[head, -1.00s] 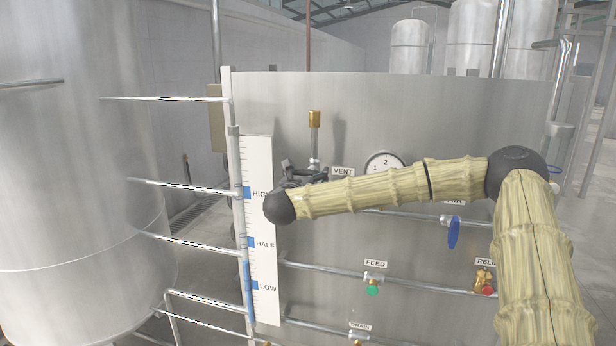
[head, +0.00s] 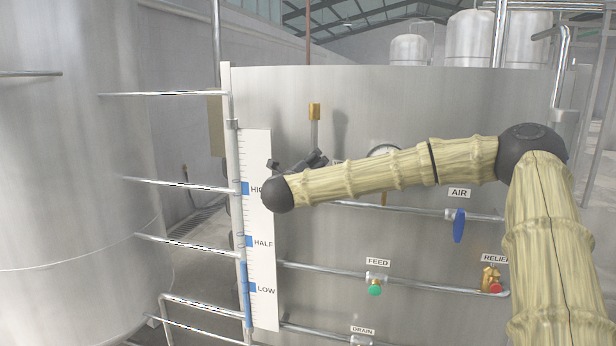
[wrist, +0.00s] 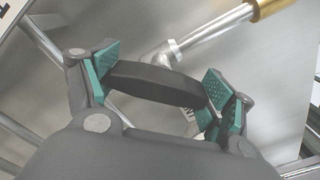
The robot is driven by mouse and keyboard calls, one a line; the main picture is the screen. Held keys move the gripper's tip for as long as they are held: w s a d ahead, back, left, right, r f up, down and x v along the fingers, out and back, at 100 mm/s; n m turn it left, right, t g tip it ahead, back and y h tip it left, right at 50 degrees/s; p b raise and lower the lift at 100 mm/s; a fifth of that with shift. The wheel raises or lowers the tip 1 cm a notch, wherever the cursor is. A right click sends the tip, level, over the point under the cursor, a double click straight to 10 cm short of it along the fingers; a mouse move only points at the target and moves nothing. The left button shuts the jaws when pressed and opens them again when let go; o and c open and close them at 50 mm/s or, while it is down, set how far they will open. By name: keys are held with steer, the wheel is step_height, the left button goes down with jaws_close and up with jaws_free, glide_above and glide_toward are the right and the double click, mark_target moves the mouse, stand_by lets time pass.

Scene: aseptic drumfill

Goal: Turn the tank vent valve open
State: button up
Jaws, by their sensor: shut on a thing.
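The vent valve sits on the tank wall below an upright pipe with a brass top (head: 314,112). In the wrist view its dark handle (wrist: 153,84) lies across between the green finger pads. My gripper (wrist: 160,74) is shut on this handle, with a pad at each end. In the head view my gripper (head: 302,162) shows as dark fingers at the foot of the vent pipe. My arm hides most of the VENT label and the valve body there. The wrist view shows the pipe and part of its brass fitting (wrist: 270,8).
A level scale (head: 262,215) stands left of the gripper. The round gauge (head: 386,150) is partly behind my arm. Below are the blue AIR handle (head: 459,226), green FEED knob (head: 375,290) and red RELIEF knob (head: 495,288). Horizontal pipes cross the tank front.

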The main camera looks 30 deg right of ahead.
steer(key=n+b, duration=0.1)
steer(key=n, duration=0.4)
steer(key=shift+n, duration=0.4)
steer(key=shift+f, duration=0.1)
stand_by(0.3)
steer(key=o, duration=0.9)
steer(key=shift+o, duration=0.2)
steer(key=v, duration=1.2)
